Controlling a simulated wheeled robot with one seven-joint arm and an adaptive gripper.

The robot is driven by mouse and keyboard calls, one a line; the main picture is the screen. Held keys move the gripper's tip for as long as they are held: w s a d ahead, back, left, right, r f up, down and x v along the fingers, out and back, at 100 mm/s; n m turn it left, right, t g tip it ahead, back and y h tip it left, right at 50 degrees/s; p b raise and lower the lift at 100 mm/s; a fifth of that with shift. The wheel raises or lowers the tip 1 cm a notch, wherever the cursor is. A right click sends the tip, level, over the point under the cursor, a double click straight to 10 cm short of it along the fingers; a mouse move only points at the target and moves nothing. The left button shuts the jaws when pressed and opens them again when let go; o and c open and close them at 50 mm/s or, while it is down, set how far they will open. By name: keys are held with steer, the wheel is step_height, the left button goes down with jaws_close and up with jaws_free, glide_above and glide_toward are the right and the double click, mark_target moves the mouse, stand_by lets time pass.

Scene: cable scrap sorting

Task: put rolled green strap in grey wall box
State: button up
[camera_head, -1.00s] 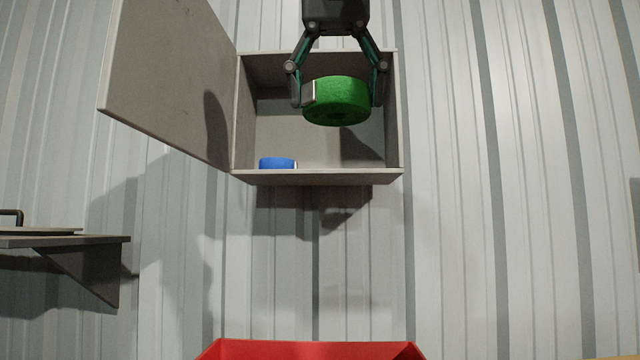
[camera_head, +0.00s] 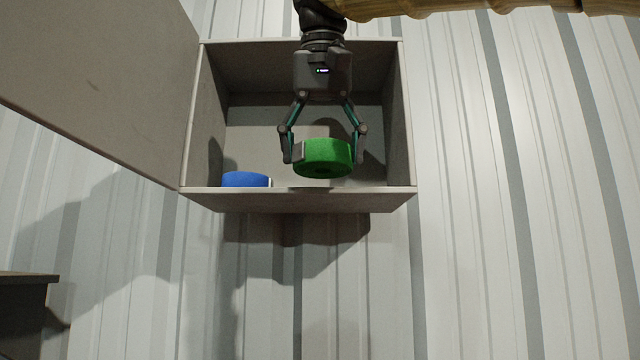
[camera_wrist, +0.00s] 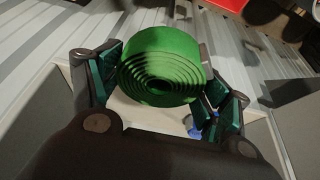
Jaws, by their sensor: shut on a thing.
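The rolled green strap (camera_head: 328,156) is a flat coil with a pale end tab. My gripper (camera_head: 324,150) is shut on it, one finger on each side. The strap also shows between the fingers in the wrist view (camera_wrist: 163,66). The grey wall box (camera_head: 300,201) is open at the front, its door (camera_head: 95,75) swung out to the left. In the head view the strap is in front of the box opening, above the front lip and right of centre. I cannot tell how deep inside it is.
A blue rolled strap (camera_head: 245,180) lies on the box floor at the left. A grey shelf (camera_head: 28,279) juts out at the lower left. The box floor right of the blue roll looks clear. A red container (camera_wrist: 230,4) shows at the top of the wrist view.

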steer(key=w+p, duration=0.2)
steer(key=w, duration=0.5)
steer(key=shift+w+r, duration=0.15)
steer(key=shift+w, duration=0.2)
steer(key=shift+w+p, duration=0.55)
steer(key=shift+w, duration=0.1)
steer(key=w+p, duration=0.2)
steer(key=shift+w+r+p, duration=0.1)
steer(key=shift+w+p, duration=0.05)
steer(key=shift+p, duration=0.15)
steer(key=shift+w+p, duration=0.7)
steer(key=shift+w+f+b, duration=0.1)
steer(key=shift+f+b, duration=0.2)
steer(key=shift+f, duration=0.2)
steer(key=shift+f, duration=0.15)
steer(key=o, duration=1.3)
steer(key=shift+c, duration=0.2)
